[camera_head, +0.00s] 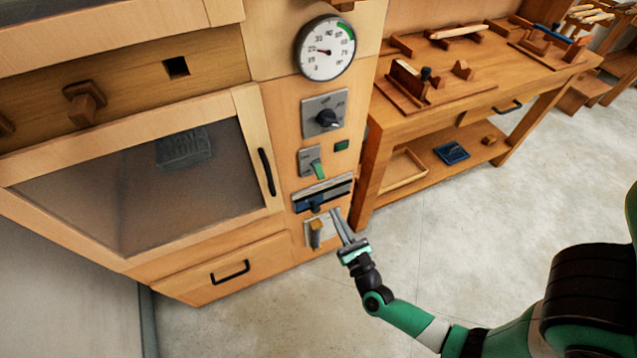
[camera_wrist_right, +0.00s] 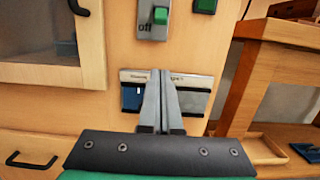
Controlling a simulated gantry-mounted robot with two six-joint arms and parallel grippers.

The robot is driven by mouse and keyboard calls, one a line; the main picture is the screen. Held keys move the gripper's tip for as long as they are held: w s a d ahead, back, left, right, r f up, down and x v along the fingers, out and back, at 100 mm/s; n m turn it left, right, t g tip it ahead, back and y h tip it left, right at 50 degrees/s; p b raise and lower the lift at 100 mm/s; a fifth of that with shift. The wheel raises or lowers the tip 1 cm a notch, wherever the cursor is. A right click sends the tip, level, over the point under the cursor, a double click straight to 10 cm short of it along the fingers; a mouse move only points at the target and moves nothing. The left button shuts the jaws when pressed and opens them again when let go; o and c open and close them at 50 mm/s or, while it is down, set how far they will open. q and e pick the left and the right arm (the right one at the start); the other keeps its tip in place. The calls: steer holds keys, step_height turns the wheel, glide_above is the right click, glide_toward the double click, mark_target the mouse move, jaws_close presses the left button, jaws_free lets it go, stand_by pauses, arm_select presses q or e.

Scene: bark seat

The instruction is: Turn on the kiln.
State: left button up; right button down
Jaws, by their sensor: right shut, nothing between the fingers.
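The kiln (camera_head: 284,225) is a wooden cabinet with a glass door (camera_head: 175,185) that is closed. Its right panel carries a round gauge (camera_head: 326,48), a dark dial knob (camera_head: 327,118), a green switch (camera_head: 319,169) on a grey plate, a slider panel (camera_head: 340,187) and a tan lever (camera_head: 316,234). In the right wrist view the green switch (camera_wrist_right: 160,15) has "off" printed below it. My right gripper (camera_head: 337,213) is shut and empty, just in front of the lower panel. In the right wrist view its fingers (camera_wrist_right: 160,72) overlap the slider panel (camera_wrist_right: 195,82); contact cannot be told.
A small green square (camera_head: 341,145) sits beside the switch. A black door handle (camera_head: 267,172) and a drawer handle (camera_head: 230,272) stick out. A wooden workbench (camera_head: 425,120) with tools stands at right. The floor (camera_head: 420,220) in front is clear.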

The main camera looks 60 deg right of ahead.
mark_target(319, 171)
steer(key=b+x, duration=0.2)
steer(key=x, duration=0.8)
steer(key=r+p, duration=0.1)
steer(key=a+r+p, duration=0.1)
steer(key=s+r, duration=0.1)
steer(key=shift+a+r+p, duration=0.2)
steer(key=shift+r+p, duration=0.05)
steer(key=shift+p, duration=0.15)
